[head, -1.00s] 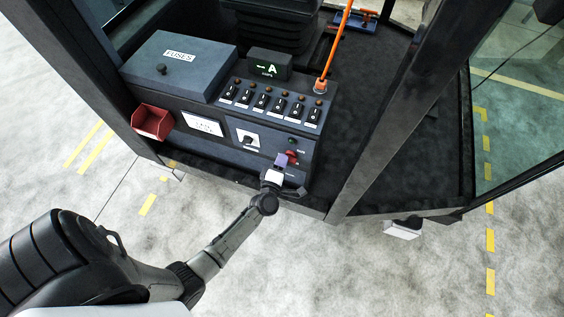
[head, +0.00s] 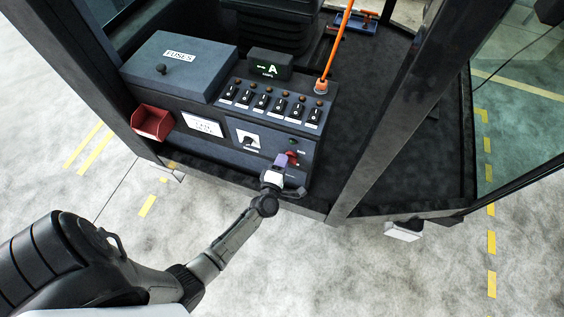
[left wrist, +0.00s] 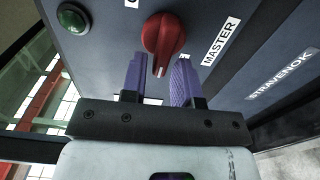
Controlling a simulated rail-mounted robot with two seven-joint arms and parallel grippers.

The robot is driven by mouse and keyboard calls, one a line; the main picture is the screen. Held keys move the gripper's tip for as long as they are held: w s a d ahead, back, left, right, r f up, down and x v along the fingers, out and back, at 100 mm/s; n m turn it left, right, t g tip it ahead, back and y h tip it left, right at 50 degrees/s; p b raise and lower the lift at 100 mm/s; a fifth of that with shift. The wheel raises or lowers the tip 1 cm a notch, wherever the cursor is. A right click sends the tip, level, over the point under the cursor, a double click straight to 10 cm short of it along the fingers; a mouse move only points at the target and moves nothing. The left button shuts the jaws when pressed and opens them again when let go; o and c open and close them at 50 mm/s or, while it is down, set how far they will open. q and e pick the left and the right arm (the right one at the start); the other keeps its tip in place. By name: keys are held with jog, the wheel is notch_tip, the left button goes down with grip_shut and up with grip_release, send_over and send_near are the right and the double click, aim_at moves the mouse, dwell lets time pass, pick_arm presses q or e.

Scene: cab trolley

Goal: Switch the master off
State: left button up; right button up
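The red master knob (head: 292,157) is on the front panel of the dark console, low at the right. In the left wrist view the red knob (left wrist: 164,36) is close up, with its pointer toward the hand, beside a white label (left wrist: 220,41) reading MASTER. My left gripper (head: 281,161) is at the knob. In the left wrist view its two purple fingers (left wrist: 160,66) are apart, one on each side of the pointer's lower end, with gaps visible. Finger depth against the knob is hard to tell. My right gripper is not in view.
A green button (left wrist: 73,18) is near the knob. A black rotary switch (head: 248,141) is to its left. Several rocker switches (head: 265,101) line the console top below a display (head: 269,65). A red bin (head: 152,122) hangs at left. A cab post (head: 385,115) stands at right.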

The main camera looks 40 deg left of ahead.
pick_arm(q)
jog(key=shift+o, duration=0.9)
jog(key=b+v, duration=0.1)
jog(key=v, duration=1.2)
jog(key=shift+s+d, duration=0.2)
jog(key=shift+s, duration=0.2)
